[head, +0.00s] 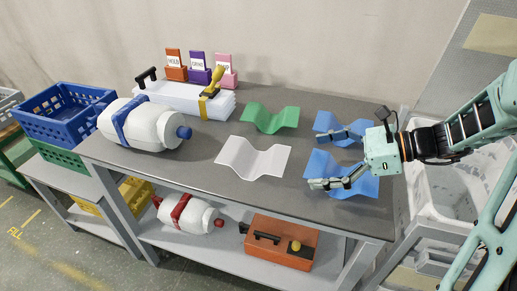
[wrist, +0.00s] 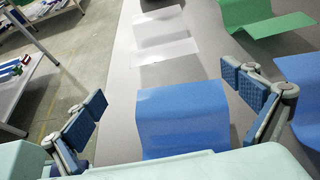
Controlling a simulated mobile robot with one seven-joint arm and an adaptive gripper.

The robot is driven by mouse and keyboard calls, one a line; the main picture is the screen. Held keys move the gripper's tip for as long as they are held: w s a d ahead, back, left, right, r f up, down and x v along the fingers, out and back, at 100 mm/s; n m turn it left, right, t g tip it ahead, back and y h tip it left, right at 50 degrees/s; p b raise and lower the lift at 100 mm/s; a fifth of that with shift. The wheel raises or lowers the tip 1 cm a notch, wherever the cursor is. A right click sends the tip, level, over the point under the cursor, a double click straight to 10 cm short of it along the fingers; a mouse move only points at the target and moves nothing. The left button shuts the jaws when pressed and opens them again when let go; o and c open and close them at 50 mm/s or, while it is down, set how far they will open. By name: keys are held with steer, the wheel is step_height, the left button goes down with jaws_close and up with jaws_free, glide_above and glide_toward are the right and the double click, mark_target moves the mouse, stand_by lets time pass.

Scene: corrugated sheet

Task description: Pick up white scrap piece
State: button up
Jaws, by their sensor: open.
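The white scrap piece (head: 253,157), a wavy white sheet, lies flat on the grey tabletop left of my gripper, with nothing on it. It also shows in the wrist view (wrist: 162,42), beyond the nearer blue sheet. My gripper (head: 321,159) reaches in from the right with its fingers spread wide, pointing left. It is open and empty, above the two blue sheets and apart from the white piece. In the wrist view, the gripper (wrist: 164,86) has one finger on each side of the nearer blue sheet.
Two blue wavy sheets (head: 353,184) (head: 345,120) lie partly behind my fingers. A green sheet (head: 270,117) lies behind the white piece. A white stack (head: 185,101) and a white roll (head: 140,125) with a blue strap stand at left. A white bin (head: 440,185) is beside the table.

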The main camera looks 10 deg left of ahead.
mark_target(283, 160)
steer(key=shift+w+d+r, duration=0.1)
steer(key=shift+w+r, duration=0.05)
steer(key=shift+a+y, duration=0.25)
steer(key=shift+y, duration=0.05)
steer(key=b+x, duration=0.1)
steer(key=x, duration=0.2)
steer(key=b+x, duration=0.1)
steer(key=x, duration=0.2)
steer(key=b+x, duration=0.2)
steer(key=x, duration=0.2)
steer(key=shift+w+f, duration=0.25)
steer(key=c, duration=1.2)
steer(key=shift+r, duration=0.15)
steer(key=shift+c, duration=0.2)
